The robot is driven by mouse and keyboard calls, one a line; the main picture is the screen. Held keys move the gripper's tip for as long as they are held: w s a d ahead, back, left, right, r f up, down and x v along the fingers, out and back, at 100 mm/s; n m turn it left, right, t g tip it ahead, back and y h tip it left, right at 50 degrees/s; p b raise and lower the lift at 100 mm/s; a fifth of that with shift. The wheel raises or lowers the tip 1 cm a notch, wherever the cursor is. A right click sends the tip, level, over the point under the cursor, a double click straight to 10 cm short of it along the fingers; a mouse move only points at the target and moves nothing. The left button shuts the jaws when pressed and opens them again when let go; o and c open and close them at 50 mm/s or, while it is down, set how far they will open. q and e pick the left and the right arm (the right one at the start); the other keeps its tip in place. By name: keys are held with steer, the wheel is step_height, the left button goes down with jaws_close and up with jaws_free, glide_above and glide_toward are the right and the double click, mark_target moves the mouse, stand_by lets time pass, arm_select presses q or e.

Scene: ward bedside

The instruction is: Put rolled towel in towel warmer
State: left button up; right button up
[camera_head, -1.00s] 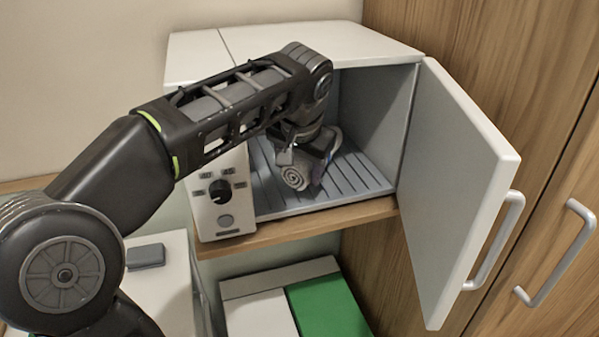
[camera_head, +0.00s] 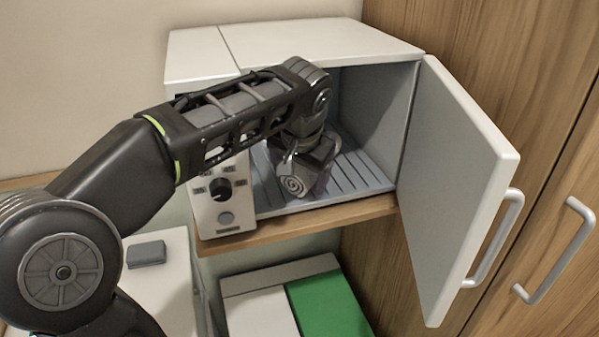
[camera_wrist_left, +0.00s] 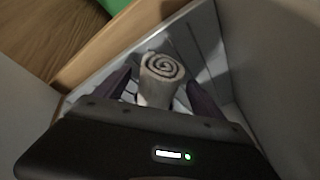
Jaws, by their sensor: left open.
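The rolled towel (camera_head: 293,186) lies on the ribbed floor inside the towel warmer (camera_head: 330,42), near its front edge, with its spiral end facing out. It also shows in the left wrist view (camera_wrist_left: 160,78). My left gripper (camera_head: 310,172) is inside the warmer at the towel. In the left wrist view its open fingers (camera_wrist_left: 150,92) stand on either side of the towel, with a gap visible. The warmer's door (camera_head: 458,190) stands wide open to the right. The arm hides the upper left of the opening. My right gripper is not in view.
A control panel with a dark knob (camera_head: 220,190) is left of the opening. The warmer stands on a wooden shelf (camera_head: 300,226). Below is a green and white box (camera_head: 325,305). A wooden cupboard with a handle (camera_head: 560,255) is at the right.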

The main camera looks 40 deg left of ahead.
arm_select(q)
steer(key=shift+r, duration=0.15)
steer(key=v, duration=0.7)
steer(key=shift+d+r, duration=0.1)
steer(key=shift+r, duration=0.15)
stand_by(0.5)
